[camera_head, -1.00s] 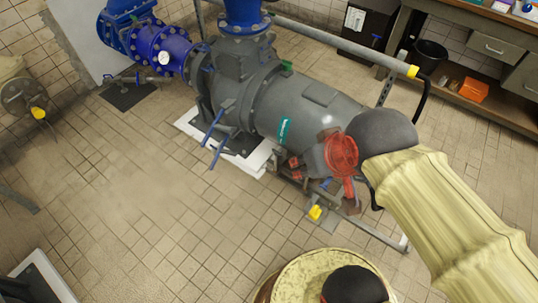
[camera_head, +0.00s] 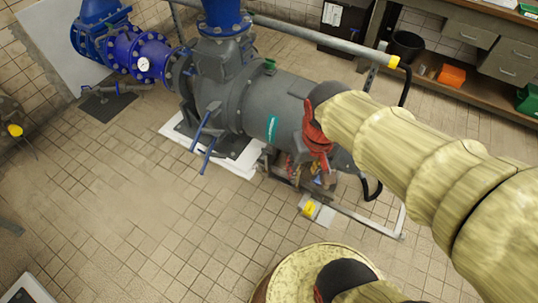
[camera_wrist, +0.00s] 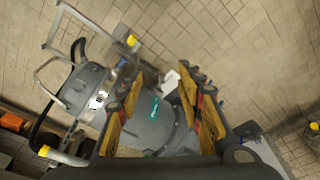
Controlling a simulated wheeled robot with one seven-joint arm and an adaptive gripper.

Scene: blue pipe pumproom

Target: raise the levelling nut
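The large grey pump (camera_head: 285,95) stands on the tiled floor, with a green label on its side. My gripper (camera_head: 314,180) hangs in front of the pump's right end in the head view, over the low metal frame there. In the wrist view my gripper (camera_wrist: 160,80) shows two yellow-and-dark fingers spread apart. The pump body (camera_wrist: 150,125) lies beyond and between them, and nothing is held. I cannot make out the levelling nut in either view; the gripper hides part of the frame. A yellow piece (camera_head: 309,208) sits on a pale plate by the frame.
A grey rail with a yellow end (camera_head: 393,62) runs behind the pump. A low bar (camera_head: 365,222) extends right along the floor. Blue lever handles (camera_head: 207,155) stick out at the pump's left. A bench with an orange box (camera_head: 452,75) stands behind. Open floor lies front left.

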